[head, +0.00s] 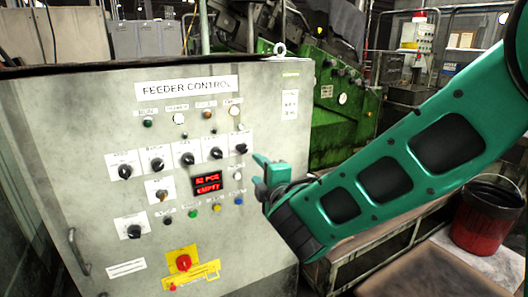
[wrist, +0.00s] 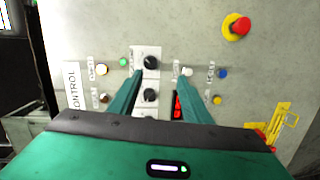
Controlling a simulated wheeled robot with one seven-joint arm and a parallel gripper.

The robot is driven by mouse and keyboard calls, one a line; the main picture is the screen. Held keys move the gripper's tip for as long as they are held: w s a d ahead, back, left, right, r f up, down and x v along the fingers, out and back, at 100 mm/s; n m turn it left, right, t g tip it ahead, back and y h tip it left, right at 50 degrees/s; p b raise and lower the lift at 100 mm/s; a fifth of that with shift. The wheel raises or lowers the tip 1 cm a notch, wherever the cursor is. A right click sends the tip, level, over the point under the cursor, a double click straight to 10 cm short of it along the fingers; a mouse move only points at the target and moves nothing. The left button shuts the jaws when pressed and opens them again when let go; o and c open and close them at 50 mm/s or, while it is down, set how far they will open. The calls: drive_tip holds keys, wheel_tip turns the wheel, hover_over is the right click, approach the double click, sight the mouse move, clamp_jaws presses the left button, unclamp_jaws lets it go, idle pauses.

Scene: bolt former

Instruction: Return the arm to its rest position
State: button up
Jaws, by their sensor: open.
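My green arm reaches in from the right in the head view, in front of the right side of the grey feeder control cabinet (head: 90,215). My gripper (head: 258,171) is near the panel's right-hand knobs and the red display (head: 208,184). In the wrist view my gripper (wrist: 155,85) has its two fingers apart, with dark knobs (wrist: 151,63) showing between them and nothing held. The red display (wrist: 178,107) is partly hidden by a finger. I cannot tell whether the fingertips touch the panel.
A red rotary switch (head: 183,262) on a yellow plate sits low on the cabinet. A red emergency button (wrist: 237,27) shows in the wrist view. A green machine (head: 345,105) stands behind. A red and black bucket (head: 487,215) is at the right, below my arm.

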drive_tip(key=w+d+f+m+g+h, duration=0.15)
drive_tip(key=d+m+h, duration=0.25)
drive_tip(key=d, duration=0.7)
drive_tip(key=w+d+f+m+g+h, duration=0.1)
drive_tip(key=d+f+m+h, duration=0.3)
drive_tip(key=d, duration=0.7)
drive_tip(key=s+d+f+m+g+h, duration=0.1)
drive_tip(key=s+d+m+g, duration=0.2)
drive_tip(key=d, duration=0.5)
drive_tip(key=s+d+m+g+h, duration=0.1)
drive_tip(key=s+d+m, duration=0.25)
drive_tip(key=d, duration=0.35)
drive_tip(key=s+d+f+m+g, duration=0.3)
drive_tip(key=s+d+m+g, duration=0.35)
drive_tip(key=s, duration=0.65)
drive_tip(key=s+d+m+g+y, duration=0.2)
drive_tip(key=s+m, duration=0.5)
drive_tip(key=s, duration=1.1)
drive_tip(key=shift+d+f+g+y, duration=0.3)
drive_tip(key=shift+d+y, duration=0.2)
drive_tip(key=shift+y, duration=0.1)
